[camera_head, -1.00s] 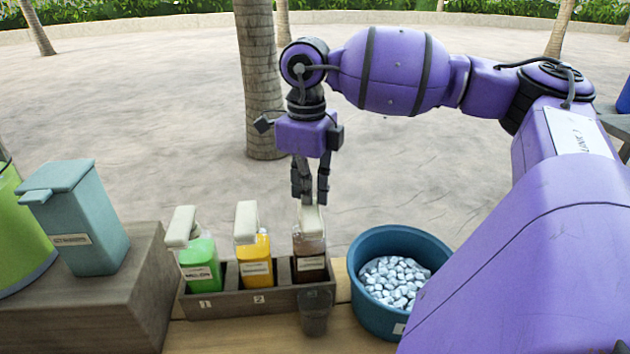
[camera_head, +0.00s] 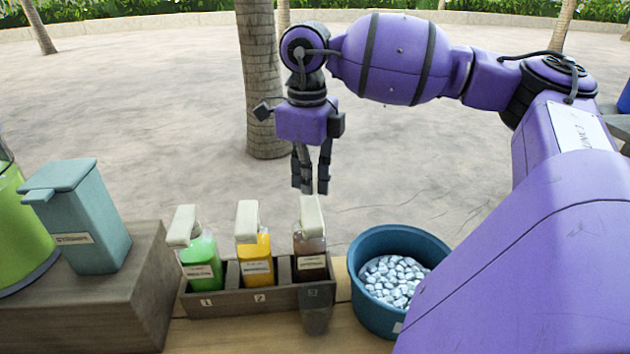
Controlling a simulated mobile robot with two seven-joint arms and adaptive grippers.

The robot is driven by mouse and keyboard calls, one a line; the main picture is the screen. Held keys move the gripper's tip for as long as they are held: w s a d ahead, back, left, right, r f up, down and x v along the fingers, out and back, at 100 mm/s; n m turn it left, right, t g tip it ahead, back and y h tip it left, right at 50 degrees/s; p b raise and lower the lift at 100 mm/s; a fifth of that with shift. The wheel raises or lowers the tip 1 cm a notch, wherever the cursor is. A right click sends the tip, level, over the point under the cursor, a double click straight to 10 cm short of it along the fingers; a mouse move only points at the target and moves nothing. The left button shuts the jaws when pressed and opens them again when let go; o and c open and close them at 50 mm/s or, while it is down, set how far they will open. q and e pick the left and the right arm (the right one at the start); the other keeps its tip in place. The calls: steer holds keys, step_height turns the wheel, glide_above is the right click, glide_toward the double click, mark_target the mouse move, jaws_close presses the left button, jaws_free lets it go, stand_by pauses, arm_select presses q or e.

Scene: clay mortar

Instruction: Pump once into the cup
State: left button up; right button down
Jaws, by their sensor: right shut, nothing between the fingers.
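Three pump bottles stand in a dark wooden rack (camera_head: 222,306): a green one (camera_head: 202,262), a yellow one (camera_head: 255,262) and a brown one (camera_head: 311,260), each with a whitish pump head. A dark see-through cup (camera_head: 317,312) stands at the front of the rack, before the brown bottle. My right gripper (camera_head: 310,190) is shut and empty, pointing down just above the brown bottle's pump head (camera_head: 311,215), with a small gap between. My left gripper is not in view.
A blue tub (camera_head: 362,312) of pale cubes stands right of the rack. A teal lidded container (camera_head: 88,225) and a green round container (camera_head: 22,240) stand on a raised wooden block (camera_head: 90,305) at left. My right arm covers the right side.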

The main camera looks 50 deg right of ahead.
steer(key=shift+r+p, duration=0.5)
steer(key=shift+r, duration=2.45)
steer(key=shift+f, duration=0.1)
